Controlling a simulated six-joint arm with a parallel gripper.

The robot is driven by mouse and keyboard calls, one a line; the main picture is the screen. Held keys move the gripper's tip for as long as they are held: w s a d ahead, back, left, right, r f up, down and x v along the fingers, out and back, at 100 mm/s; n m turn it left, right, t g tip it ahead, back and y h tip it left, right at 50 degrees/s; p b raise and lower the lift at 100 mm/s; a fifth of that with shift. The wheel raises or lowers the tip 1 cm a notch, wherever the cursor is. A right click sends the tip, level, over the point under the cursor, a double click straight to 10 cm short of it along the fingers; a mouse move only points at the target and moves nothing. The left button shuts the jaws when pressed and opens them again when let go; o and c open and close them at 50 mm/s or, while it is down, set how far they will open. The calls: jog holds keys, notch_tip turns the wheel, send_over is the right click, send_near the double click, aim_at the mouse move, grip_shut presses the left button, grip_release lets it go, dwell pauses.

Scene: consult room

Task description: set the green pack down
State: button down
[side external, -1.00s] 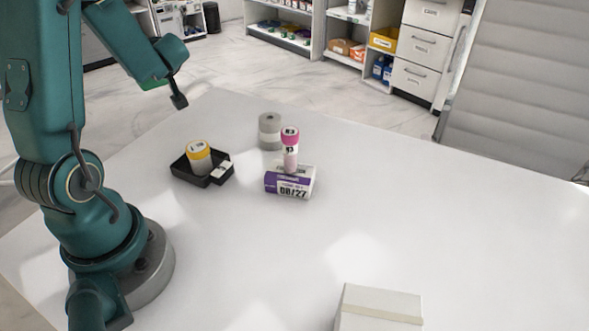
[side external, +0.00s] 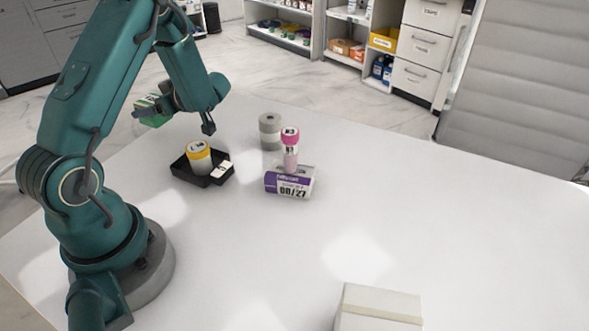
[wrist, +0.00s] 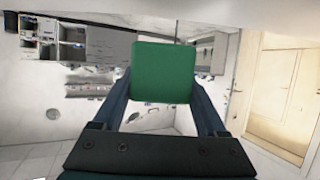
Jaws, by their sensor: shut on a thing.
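The green pack (side external: 150,110) is in my gripper (side external: 161,103), held up in the air at the left, above and beyond the black tray in the side view. White shows on part of it there. In the wrist view the green pack (wrist: 163,72) shows a flat, plain green face between the two dark fingers of my gripper (wrist: 163,92), which are shut on it. Nothing is seen touching the pack from below. The side view shows the gripper small and partly behind my wrist, so its fingers are hard to make out.
A black tray (side external: 187,179) holds a yellow-capped container (side external: 199,157) and a small white item. A purple-and-white pack (side external: 289,187), a pink-capped tube (side external: 290,150) and a grey cylinder (side external: 270,131) stand nearby. A pale box (side external: 378,309) sits at the front. The white table (side external: 450,230) is clear at right.

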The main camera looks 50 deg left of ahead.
aim_at(167, 122)
jog(key=shift+w+f, duration=0.3)
jog(key=shift+w, duration=0.2)
jog(key=shift+w+f, duration=0.3)
jog(key=shift+w, duration=0.2)
jog(key=shift+f, duration=1.95)
jog(key=shift+f, duration=0.15)
grip_release()
